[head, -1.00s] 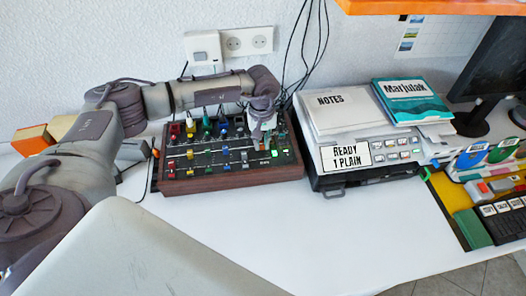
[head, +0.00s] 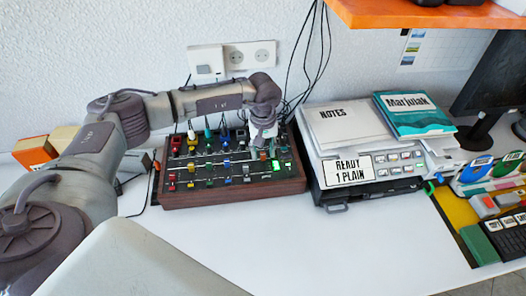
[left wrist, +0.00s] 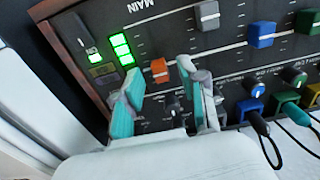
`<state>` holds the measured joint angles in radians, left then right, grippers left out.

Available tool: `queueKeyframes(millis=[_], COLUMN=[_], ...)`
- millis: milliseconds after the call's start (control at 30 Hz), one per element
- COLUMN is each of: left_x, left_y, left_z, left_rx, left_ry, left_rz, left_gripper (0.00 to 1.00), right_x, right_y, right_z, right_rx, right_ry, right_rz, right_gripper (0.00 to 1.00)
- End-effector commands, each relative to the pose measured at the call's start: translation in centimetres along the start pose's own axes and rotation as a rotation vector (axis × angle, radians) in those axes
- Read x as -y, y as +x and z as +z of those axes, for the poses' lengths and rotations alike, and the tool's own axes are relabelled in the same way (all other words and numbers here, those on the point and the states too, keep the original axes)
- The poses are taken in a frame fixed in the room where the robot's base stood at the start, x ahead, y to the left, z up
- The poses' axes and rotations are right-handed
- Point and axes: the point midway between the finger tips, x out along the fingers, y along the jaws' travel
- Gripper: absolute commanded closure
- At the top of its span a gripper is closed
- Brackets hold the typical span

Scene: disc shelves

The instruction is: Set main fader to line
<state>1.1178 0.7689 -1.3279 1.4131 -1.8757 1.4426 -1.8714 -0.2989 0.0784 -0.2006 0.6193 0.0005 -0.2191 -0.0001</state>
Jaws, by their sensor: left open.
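The mixer (head: 235,195) is a dark panel in a brown wooden case on the white desk. In the left wrist view its panel (left wrist: 215,65) appears upside down, with the word MAIN (left wrist: 140,6) at the top. The main fader's orange-red cap (left wrist: 159,71) sits in its track below that word. White scale marks show near the track; I cannot tell which one is the line. My left gripper (left wrist: 160,80) is open, its teal-tipped fingers on either side of the orange cap; contact is unclear. My right gripper is out of view.
Lit green lamps (left wrist: 120,48) and a grey fader cap (left wrist: 207,15) flank the main fader. Cables rise behind coloured knobs. A device (head: 345,172) topped with notes and a teal book (head: 412,115) stands right of the mixer. The desk front (head: 310,255) is clear.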

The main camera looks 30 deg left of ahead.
Motion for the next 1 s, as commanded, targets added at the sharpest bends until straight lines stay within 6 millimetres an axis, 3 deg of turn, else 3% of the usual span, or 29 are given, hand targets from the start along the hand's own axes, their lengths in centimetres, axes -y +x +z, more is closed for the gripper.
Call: queueKeyframes(millis=[300,500,700,1000], left_x=[0.0,0.0,0.0,0.0], left_y=[-6.7,-9.8,-11.0,-11.1], left_z=[-0.1,-0.1,0.0,0.0], left_rx=[-0.005,-0.003,-0.001,-0.001], left_ry=[-0.001,-0.001,-0.001,-0.001], left_rz=[0.003,0.001,0.000,0.000], left_gripper=[0.58,0.58,0.58,0.58], right_x=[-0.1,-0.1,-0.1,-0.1], right_y=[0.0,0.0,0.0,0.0], right_z=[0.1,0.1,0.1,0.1], right_rx=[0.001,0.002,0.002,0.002], right_ry=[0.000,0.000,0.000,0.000], right_rz=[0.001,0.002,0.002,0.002], right_gripper=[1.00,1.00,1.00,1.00])
